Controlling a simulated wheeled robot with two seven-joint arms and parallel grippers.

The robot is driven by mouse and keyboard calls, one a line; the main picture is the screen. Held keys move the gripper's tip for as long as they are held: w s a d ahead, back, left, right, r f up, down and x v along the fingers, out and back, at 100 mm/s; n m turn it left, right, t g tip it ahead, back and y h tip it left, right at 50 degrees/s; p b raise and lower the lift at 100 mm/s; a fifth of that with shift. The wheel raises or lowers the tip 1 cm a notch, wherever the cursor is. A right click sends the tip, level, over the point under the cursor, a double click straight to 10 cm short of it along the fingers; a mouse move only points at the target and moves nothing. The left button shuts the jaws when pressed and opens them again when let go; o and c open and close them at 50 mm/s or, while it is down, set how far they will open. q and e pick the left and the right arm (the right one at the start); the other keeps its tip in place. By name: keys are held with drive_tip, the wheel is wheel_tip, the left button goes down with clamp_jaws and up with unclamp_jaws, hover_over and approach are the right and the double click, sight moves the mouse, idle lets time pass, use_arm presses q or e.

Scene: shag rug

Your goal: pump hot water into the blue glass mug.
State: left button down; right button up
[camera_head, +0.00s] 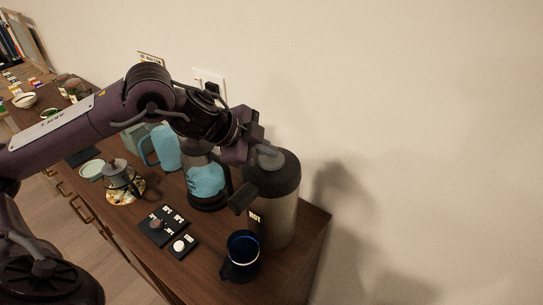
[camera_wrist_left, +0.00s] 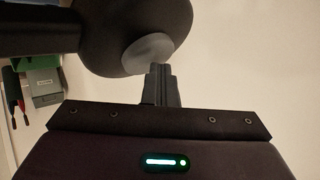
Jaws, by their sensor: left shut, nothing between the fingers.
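The blue glass mug (camera_head: 240,258) stands upright on the wooden sideboard, in front of the hot-water airpot (camera_head: 283,213) and below its spout. The airpot has a dark top, a greyish body and a "HOT" label. My left gripper (camera_head: 257,148) is shut and empty at the airpot's grey pump button (camera_head: 270,158). In the left wrist view the shut fingers (camera_wrist_left: 161,75) are close to the grey button (camera_wrist_left: 147,52) on the dark lid (camera_wrist_left: 150,20); I cannot tell whether they touch it. The water level in the mug is unclear. My right gripper is not in view.
A black-based vessel with a light-blue body (camera_head: 206,180) stands left of the airpot, with a light-blue pitcher (camera_head: 165,148) behind. Dark labelled trays (camera_head: 163,226) lie left of the mug. The sideboard's right edge is close to the airpot, and a wall stands behind.

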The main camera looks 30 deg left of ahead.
sight(266, 159)
use_arm(q)
drive_tip(key=shift+f+b, duration=0.35)
drive_tip(key=shift+f, duration=0.25)
drive_tip(key=shift+r, duration=0.1)
idle(0.4)
drive_tip(key=shift+r+p, duration=1.25)
drive_tip(key=shift+r, duration=0.05)
drive_tip(key=shift+r, duration=0.1)
drive_tip(key=shift+w+r+p, duration=0.1)
drive_tip(key=shift+r+p, duration=0.15)
drive_tip(key=shift+p, duration=0.1)
wheel_tip(266, 159, up, 4)
drive_tip(key=p, duration=0.4)
drive_tip(key=shift+r, duration=0.25)
drive_tip(key=shift+f, duration=0.1)
